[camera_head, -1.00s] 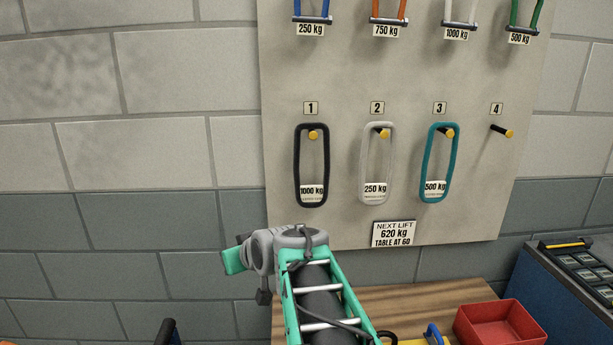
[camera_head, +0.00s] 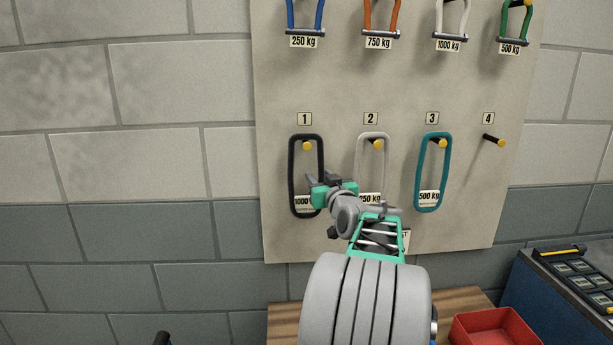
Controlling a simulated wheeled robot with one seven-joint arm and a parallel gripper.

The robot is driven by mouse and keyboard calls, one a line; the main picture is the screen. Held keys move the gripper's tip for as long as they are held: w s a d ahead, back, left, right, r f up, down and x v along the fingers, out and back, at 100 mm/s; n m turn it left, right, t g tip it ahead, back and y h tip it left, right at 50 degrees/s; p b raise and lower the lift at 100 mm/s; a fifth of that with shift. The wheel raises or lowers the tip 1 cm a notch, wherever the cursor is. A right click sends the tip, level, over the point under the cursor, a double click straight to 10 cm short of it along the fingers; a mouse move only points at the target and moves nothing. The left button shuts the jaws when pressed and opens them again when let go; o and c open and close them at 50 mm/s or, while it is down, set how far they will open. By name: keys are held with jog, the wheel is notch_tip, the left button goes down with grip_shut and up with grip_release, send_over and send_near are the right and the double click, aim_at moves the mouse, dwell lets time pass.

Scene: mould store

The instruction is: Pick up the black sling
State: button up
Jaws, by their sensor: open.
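The black sling (camera_head: 292,178) hangs as a long loop from the yellow-tipped peg under number 1 on the board. Its white tag reads 1000 kg and is partly covered by my gripper. My gripper (camera_head: 317,180) is open in front of the board, over the lower right side of the black sling. Nothing shows between its fingers. I cannot tell whether it touches the sling.
A white sling (camera_head: 387,160) hangs on peg 2, close right of my gripper, and a teal sling (camera_head: 419,170) on peg 3. Peg 4 (camera_head: 494,140) is bare. Shackled slings hang above. A red tray (camera_head: 497,330) sits below right.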

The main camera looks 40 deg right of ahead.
jog(key=shift+s, duration=0.1)
grip_shut()
dwell(0.3)
